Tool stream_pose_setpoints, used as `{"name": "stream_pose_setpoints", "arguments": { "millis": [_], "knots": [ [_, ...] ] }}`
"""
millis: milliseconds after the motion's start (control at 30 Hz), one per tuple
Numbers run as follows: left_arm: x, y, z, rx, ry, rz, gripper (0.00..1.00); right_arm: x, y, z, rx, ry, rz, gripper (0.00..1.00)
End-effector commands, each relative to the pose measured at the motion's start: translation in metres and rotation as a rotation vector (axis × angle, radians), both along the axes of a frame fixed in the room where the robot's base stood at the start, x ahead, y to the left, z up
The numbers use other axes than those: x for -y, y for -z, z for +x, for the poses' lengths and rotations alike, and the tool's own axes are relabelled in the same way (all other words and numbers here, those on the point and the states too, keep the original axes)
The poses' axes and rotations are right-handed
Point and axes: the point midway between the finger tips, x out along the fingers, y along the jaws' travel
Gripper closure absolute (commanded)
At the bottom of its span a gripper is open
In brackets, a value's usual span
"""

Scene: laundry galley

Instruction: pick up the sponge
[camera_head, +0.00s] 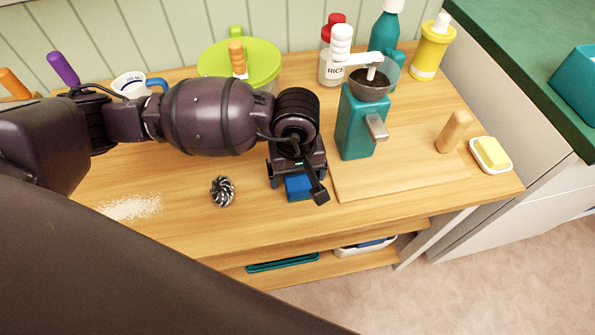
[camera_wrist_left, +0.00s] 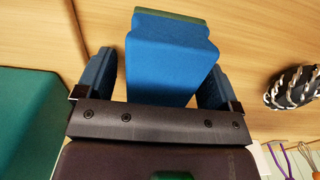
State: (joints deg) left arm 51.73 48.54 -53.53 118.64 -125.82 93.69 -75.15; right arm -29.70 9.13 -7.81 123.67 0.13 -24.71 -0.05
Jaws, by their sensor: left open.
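The sponge is a blue block with a thin green layer, seen in the left wrist view (camera_wrist_left: 172,58). In the head view a blue part of it (camera_head: 299,188) shows on the wooden worktop under my left gripper, which hides the rest. My left gripper (camera_head: 297,180) points down over it, just left of the cutting board. In the left wrist view the two blue fingers of my left gripper (camera_wrist_left: 158,80) stand apart, one on each side of the sponge. A gap shows at the left finger; contact at the right finger cannot be told. My right gripper is not in view.
A teal grinder (camera_head: 362,128) stands close right of my gripper on the cutting board (camera_head: 400,178). A lime-green container (camera_head: 258,60) stands behind my arm. The worktop's front strip is clear.

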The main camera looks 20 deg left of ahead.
Motion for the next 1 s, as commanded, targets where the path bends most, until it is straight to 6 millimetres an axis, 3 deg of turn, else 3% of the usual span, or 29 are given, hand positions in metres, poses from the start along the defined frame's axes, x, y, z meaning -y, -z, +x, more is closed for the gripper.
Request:
{"name": "stream_pose_setpoints", "arguments": {
  "millis": [100, 467, 767, 1000],
  "knots": [
    [0.0, -0.001, 0.0, 0.001, 0.0, 0.0, 0.13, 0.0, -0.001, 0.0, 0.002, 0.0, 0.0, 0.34],
    [0.0, -0.001, 0.0, 0.0, 0.0, 0.0, 0.65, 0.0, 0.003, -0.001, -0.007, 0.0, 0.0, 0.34],
    [0.0, -0.006, 0.001, 0.002, 0.0, 0.0, 0.66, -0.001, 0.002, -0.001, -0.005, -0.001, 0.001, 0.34],
    [0.0, -0.045, 0.002, 0.011, 0.002, -0.001, 0.66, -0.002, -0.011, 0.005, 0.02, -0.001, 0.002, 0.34]
  ]
}}
